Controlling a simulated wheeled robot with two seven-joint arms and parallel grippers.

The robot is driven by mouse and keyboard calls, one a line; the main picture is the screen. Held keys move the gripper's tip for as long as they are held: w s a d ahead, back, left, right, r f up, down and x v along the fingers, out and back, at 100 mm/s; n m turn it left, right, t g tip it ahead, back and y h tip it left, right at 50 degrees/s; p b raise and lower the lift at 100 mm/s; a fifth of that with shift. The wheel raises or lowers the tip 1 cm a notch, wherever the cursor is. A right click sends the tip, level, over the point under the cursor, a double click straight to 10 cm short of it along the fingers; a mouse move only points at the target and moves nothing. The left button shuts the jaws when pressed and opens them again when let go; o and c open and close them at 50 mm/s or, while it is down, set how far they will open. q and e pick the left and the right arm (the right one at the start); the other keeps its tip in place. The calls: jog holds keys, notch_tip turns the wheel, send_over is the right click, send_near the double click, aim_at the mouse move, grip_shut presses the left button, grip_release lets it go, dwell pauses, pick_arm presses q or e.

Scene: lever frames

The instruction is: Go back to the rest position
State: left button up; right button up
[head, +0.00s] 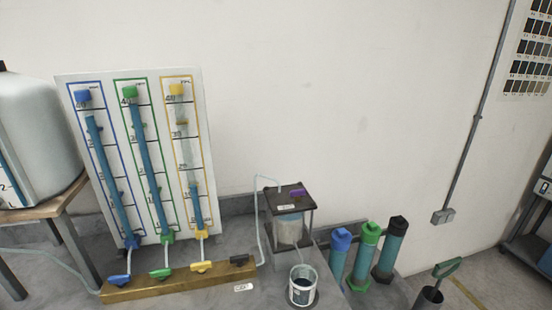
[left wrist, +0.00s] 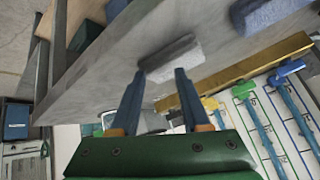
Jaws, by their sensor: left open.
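In the left wrist view my left gripper (left wrist: 160,76) is open, its two blue fingers apart. A grey block-like thing (left wrist: 170,57) shows just beyond the fingertips; I cannot tell whether they touch it. Nothing is visibly held. Neither gripper shows in the head view. There, a white board (head: 152,150) carries three tubes with blue, green and yellow caps. The bar also shows in the left wrist view (left wrist: 240,66).
A small framed tank (head: 289,215) stands right of the board, with a cup (head: 302,286) before it. Blue-, green- and black-capped cylinders (head: 366,255) stand further right. A white container (head: 35,130) sits on a stand at left. A green-handled tool (head: 446,268) stands at lower right.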

pick_arm(q)
jog(key=s+f+n+g, duration=0.2)
jog(key=s+f+g, duration=0.25)
jog(key=s, duration=0.65)
notch_tip(320, 180, down, 19)
jog(key=g+b, duration=0.1)
jog(key=b, duration=0.4)
jog(key=s+a+f+g+b, duration=0.1)
jog(key=s+f+b, duration=0.4)
jog(key=s+f, duration=0.8)
notch_tip(320, 180, down, 4)
jog(key=shift+a+f, duration=0.1)
jog(key=shift+a, duration=0.75)
jog(key=shift+s+g, duration=0.1)
jog(key=shift+g, duration=0.15)
